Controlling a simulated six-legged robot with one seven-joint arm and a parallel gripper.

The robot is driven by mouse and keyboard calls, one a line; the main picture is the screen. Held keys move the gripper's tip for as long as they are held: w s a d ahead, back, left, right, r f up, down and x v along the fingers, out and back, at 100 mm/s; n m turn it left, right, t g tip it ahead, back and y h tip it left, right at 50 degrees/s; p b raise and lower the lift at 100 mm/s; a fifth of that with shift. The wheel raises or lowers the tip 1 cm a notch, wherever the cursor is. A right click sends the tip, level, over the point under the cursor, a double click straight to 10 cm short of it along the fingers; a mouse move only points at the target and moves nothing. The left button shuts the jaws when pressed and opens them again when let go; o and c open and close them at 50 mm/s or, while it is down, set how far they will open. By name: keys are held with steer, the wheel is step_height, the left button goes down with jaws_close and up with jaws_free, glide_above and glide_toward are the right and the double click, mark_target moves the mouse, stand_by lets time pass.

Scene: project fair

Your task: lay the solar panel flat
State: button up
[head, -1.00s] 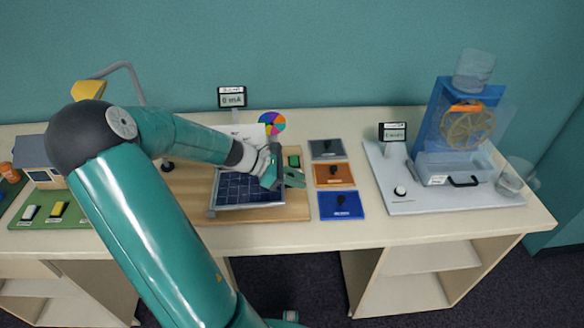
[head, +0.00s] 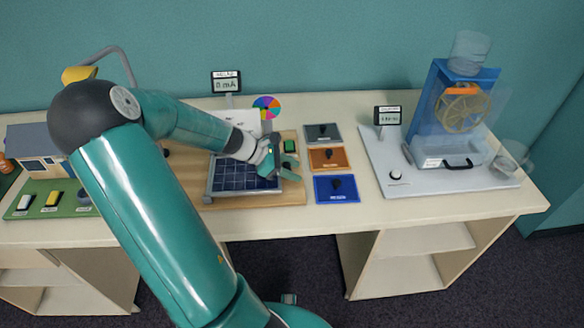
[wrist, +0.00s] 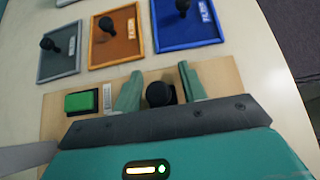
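The solar panel (head: 235,178), dark blue with a grid and a grey frame, sits on a wooden board (head: 293,196) at the middle of the table. It looks tilted, but the exact angle is hard to tell. My arm covers its upper part. My gripper (head: 288,168) is at the panel's right side, low over the board. In the wrist view, my gripper's two green fingers (wrist: 158,70) are apart, with a round black knob (wrist: 160,94) between them. Small gaps show beside the knob. The panel itself is hardly visible there, perhaps only a grey edge at lower left.
A green button (wrist: 91,101) is close to the fingers. Grey (head: 323,133), orange (head: 327,158) and blue (head: 336,188) plates with black knobs lie to the right. A meter (head: 226,83) and colour wheel (head: 266,107) stand behind; a water-wheel stand (head: 455,180) is further right.

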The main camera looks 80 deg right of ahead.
steer(key=v, duration=1.3)
steer(key=shift+w+r, duration=0.25)
steer(key=shift+r, duration=0.05)
